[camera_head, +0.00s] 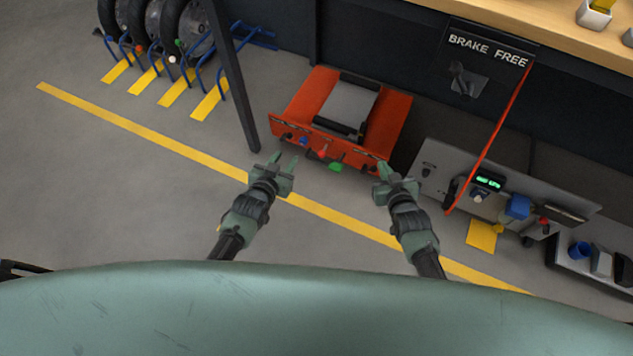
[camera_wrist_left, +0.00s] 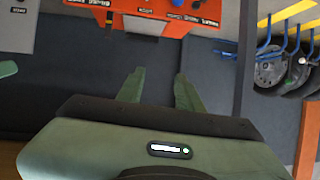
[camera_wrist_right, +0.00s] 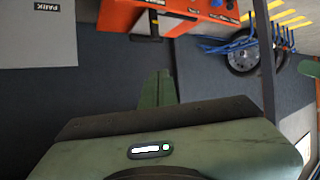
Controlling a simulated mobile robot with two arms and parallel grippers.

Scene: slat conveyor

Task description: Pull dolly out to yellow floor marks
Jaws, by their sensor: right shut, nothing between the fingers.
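The dolly appears to be the orange-red low unit (camera_head: 390,115) under the workbench, with small coloured controls along its front panel. Its orange face also shows at the top of the left wrist view (camera_wrist_left: 75,8) and right wrist view (camera_wrist_right: 118,14). A long yellow floor stripe (camera_head: 140,129) runs diagonally in front of it. My left gripper (camera_head: 284,163) is open and empty, with its fingers apart, short of the front panel's left part. My right gripper (camera_head: 383,172) is shut and empty near the panel's right end. Whether it touches the panel is unclear.
A dark post (camera_head: 233,80) stands left of the dolly. Wheels (camera_head: 187,30) sit in a blue rack at upper left, with short yellow bars (camera_head: 208,101) before it. A grey panel (camera_head: 435,175) stands right, beside a slanted orange bar (camera_head: 488,140). The left floor is clear.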

